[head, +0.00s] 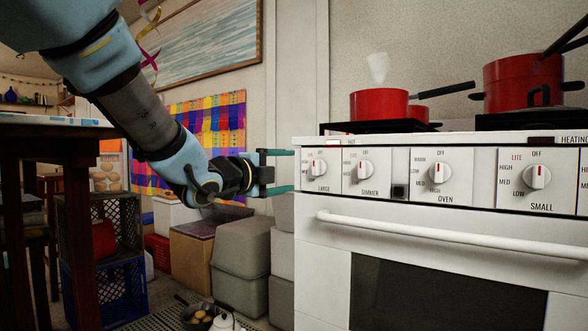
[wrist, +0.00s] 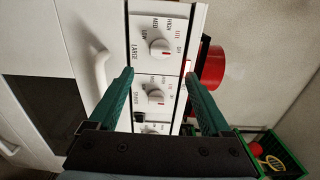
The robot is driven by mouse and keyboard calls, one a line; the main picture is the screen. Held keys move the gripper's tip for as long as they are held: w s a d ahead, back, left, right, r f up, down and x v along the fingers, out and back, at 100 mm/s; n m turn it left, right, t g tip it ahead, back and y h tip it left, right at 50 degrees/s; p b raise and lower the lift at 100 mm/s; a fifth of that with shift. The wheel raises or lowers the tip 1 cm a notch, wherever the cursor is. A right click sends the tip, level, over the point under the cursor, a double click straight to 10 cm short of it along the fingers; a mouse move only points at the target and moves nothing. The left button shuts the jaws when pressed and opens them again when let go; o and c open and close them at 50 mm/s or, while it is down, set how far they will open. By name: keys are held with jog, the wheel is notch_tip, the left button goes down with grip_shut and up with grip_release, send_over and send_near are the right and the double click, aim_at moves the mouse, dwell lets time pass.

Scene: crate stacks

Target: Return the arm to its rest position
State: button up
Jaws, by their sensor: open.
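My gripper (head: 288,170) is open and empty in the head view, at the end of my arm, which reaches down from the upper left. Its two teal fingers point right, at the left end of the white stove's knob panel (head: 400,176). In the wrist view the fingers of my gripper (wrist: 160,74) stand apart, with the panel's knobs (wrist: 160,48) seen between and beyond them. I cannot tell whether a fingertip touches the stove.
A red pan (head: 378,104) and a red pot (head: 522,82) stand on the stove. The oven handle (head: 430,232) juts out below the knobs. Grey bins (head: 240,245) and crates (head: 100,225) stand below my arm. A dark table (head: 40,140) is at left.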

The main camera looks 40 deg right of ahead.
jog(key=shift+a, duration=0.15)
dwell(0.4)
jog(key=w+a+f+n+t+y+p, duration=0.1)
jog(key=w+a+f+n+t+y, duration=0.1)
jog(key=w+a+f+n+y, duration=0.45)
jog(key=w+a+f+n+t+y, duration=0.1)
jog(key=w+a+f+n, duration=0.25)
jog(key=a, duration=0.55)
jog(key=w+a+f+n+t+y+p, duration=0.1)
jog(key=w+a+f+n+t+y, duration=0.1)
jog(key=w+a+f+n+y, duration=0.45)
jog(key=s+a+f+n+g, duration=0.1)
jog(key=s+a+f+n, duration=0.15)
jog(key=a, duration=0.25)
jog(key=s+a+f+n+g+y, duration=0.1)
jog(key=a+f+n, duration=0.15)
jog(key=a, duration=0.35)
jog(key=s+a+f+n+g, duration=0.1)
jog(key=s+a+n, duration=0.15)
jog(key=a, duration=0.25)
jog(key=s+a+f+n+g+y+p, duration=0.25)
jog(key=s+a+f+n+g, duration=0.2)
jog(key=s+a+n, duration=0.5)
notch_tip(320, 180, up, 38)
jog(key=m+p, duration=0.1)
jog(key=p, duration=3.6)
jog(key=shift+s+a+f, duration=0.2)
jog(key=shift+s, duration=0.1)
